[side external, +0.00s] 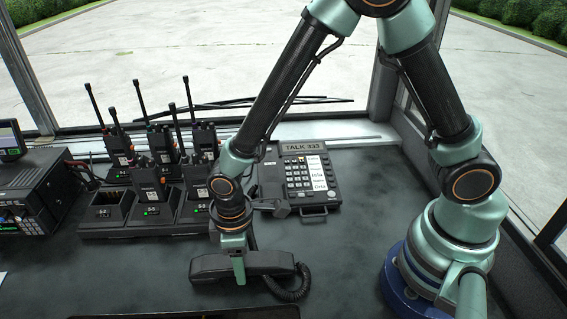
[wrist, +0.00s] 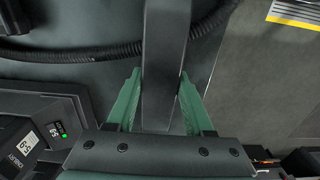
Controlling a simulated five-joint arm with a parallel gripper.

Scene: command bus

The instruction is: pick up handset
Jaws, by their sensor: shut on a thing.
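The black handset (side external: 213,265) lies level below my arm in the side external view, in front of the desk phone (side external: 300,175). My gripper (side external: 238,270) points down and is shut on the middle of the handset. In the wrist view the dark handset (wrist: 165,60) runs up the picture between the two green fingers of my gripper (wrist: 162,105). A coiled cord (side external: 292,290) hangs at the handset's right end. I cannot tell whether the handset touches the desk.
A charger rack (side external: 100,222) with several two-way radios stands behind and left of the handset. A black radio unit (side external: 40,195) with a small screen is at the far left. The dark desk (side external: 345,255) is clear between the handset and my base.

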